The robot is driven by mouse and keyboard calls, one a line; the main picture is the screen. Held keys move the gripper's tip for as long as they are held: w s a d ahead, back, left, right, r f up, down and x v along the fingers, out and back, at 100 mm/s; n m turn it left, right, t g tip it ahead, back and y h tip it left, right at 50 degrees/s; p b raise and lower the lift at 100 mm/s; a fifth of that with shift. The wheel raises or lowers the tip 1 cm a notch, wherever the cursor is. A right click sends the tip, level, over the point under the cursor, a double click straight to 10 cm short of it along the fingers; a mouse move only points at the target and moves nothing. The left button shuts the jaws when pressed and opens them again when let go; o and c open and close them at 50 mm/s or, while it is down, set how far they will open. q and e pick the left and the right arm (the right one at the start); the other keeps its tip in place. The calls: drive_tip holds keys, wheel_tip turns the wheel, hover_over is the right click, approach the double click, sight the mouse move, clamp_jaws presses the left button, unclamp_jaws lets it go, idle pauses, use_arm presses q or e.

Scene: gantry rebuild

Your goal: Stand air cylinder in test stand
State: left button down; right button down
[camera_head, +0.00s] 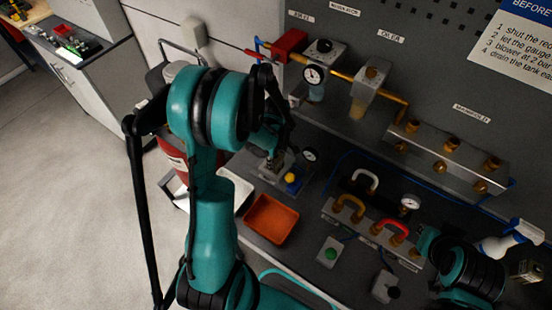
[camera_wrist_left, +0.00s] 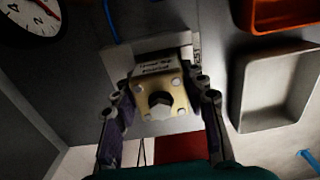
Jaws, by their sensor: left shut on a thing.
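The air cylinder (camera_wrist_left: 158,88) shows end-on in the left wrist view as a pale tan, square end cap with a dark round boss and corner bolts. My left gripper (camera_wrist_left: 160,100) is shut on it, one finger at each side. In the head view my left gripper (camera_head: 270,150) is over the back of the bench. The grey test stand (camera_wrist_left: 178,42) shows directly behind the cylinder, its label partly covered. I cannot tell whether the cylinder touches it or is seated. My right arm shows at the lower right of the head view; its fingers cannot be made out.
An orange tray (camera_head: 271,219) and a pale grey tray (camera_wrist_left: 270,90) lie beside the stand. A gauge (camera_head: 310,155) and a blue-yellow knob (camera_head: 292,178) are close by. A manifold block (camera_head: 446,157) and coloured handles (camera_head: 365,180) stand to the right.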

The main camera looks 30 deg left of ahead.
use_arm(q)
drive_tip(key=shift+f, duration=0.1)
drive_tip(key=c, duration=0.8)
unclamp_jaws()
wheel_tip(320, 180, up, 12)
drive_tip(key=shift+r, duration=0.1)
idle(0.3)
